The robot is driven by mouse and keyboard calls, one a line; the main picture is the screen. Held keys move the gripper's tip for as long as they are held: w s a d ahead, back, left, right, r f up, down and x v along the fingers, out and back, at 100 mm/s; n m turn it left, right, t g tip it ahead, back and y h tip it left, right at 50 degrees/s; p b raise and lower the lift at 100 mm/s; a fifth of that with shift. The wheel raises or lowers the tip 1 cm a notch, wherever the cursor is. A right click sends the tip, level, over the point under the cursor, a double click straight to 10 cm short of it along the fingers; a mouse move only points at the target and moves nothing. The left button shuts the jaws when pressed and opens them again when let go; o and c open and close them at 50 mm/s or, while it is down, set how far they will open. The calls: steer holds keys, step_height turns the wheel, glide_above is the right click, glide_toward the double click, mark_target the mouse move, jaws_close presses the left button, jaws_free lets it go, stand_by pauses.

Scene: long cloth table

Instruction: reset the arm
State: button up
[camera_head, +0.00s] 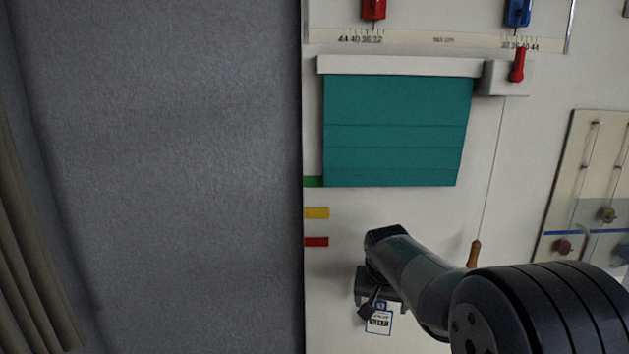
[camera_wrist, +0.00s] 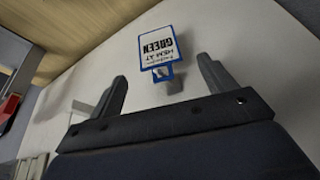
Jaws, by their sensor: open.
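My gripper (camera_head: 368,303) hangs over the lower part of the white surface in the head view, with my dark arm reaching in from the lower right. In the wrist view my gripper (camera_wrist: 163,82) has its two fingers spread wide apart, with nothing between them. A blue-edged card (camera_head: 379,320) lies just by the gripper. It also shows in the wrist view (camera_wrist: 158,43), upside down and beyond the fingertips, with "HEM AT GREEN" on it.
A teal blind (camera_head: 395,130) hangs from a white rail (camera_head: 400,66). Its cord ends in a wooden handle (camera_head: 474,254), close to my arm. Green (camera_head: 313,182), yellow (camera_head: 316,213) and red (camera_head: 316,242) marks line the left edge. A board with knobs (camera_head: 590,190) stands right.

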mark_target(380, 316)
steer(key=x, duration=0.6)
steer(key=shift+f+p, duration=0.15)
steer(key=shift+p, duration=0.25)
steer(key=shift+s, duration=0.15)
steer(key=shift+s+r, duration=0.25)
steer(key=shift+s, duration=0.55)
